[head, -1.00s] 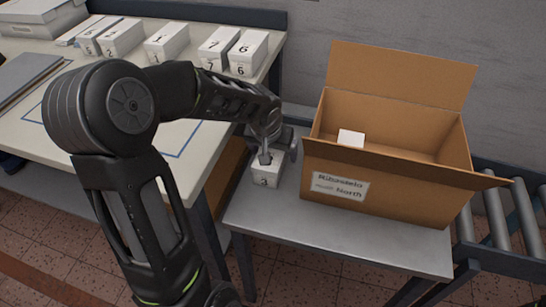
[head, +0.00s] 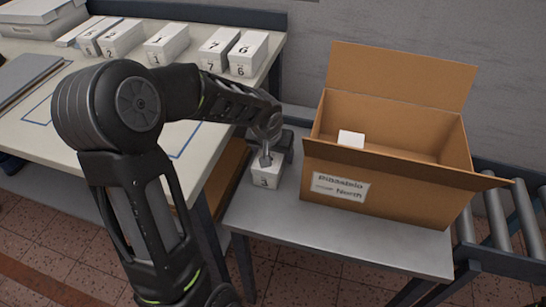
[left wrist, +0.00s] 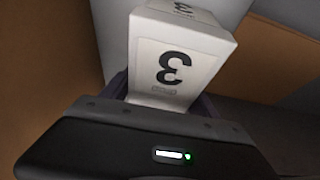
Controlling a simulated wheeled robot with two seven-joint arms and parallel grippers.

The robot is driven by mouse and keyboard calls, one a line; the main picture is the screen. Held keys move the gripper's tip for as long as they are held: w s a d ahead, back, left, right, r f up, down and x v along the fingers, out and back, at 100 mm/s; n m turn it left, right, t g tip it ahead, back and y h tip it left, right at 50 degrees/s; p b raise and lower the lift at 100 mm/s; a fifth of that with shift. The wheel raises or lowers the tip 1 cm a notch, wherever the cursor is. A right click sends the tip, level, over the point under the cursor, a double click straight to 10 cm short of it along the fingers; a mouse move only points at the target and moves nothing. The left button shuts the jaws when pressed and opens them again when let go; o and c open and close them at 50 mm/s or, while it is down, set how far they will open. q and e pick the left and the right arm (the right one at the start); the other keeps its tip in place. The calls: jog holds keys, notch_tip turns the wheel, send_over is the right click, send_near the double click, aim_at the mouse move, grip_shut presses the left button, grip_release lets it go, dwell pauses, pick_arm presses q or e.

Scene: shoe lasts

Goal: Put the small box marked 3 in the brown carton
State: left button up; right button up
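The small white box marked 3 (head: 266,176) is in my left gripper (head: 268,158), at the left end of the grey side table, just left of the carton. In the left wrist view the box (left wrist: 178,65) stands out from between the fingers, its 3 facing the camera; the fingers are mostly hidden. I cannot tell whether the box touches the table. The brown carton (head: 390,185) is open, with its flaps out and a label on its front. Another white box (head: 351,139) shows inside it. My right gripper is not in view.
The grey side table (head: 340,237) has bare surface in front of the carton. A larger table (head: 75,125) at left bears several numbered white boxes, including 7 (head: 219,50) and 6 (head: 249,53). A roller conveyor (head: 497,215) lies at right.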

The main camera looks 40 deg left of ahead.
pick_arm(q)
jog(key=c, duration=1.3)
notch_tip(320, 180, up, 10)
jog(key=shift+r+p, duration=0.1)
jog(key=shift+p, duration=0.75)
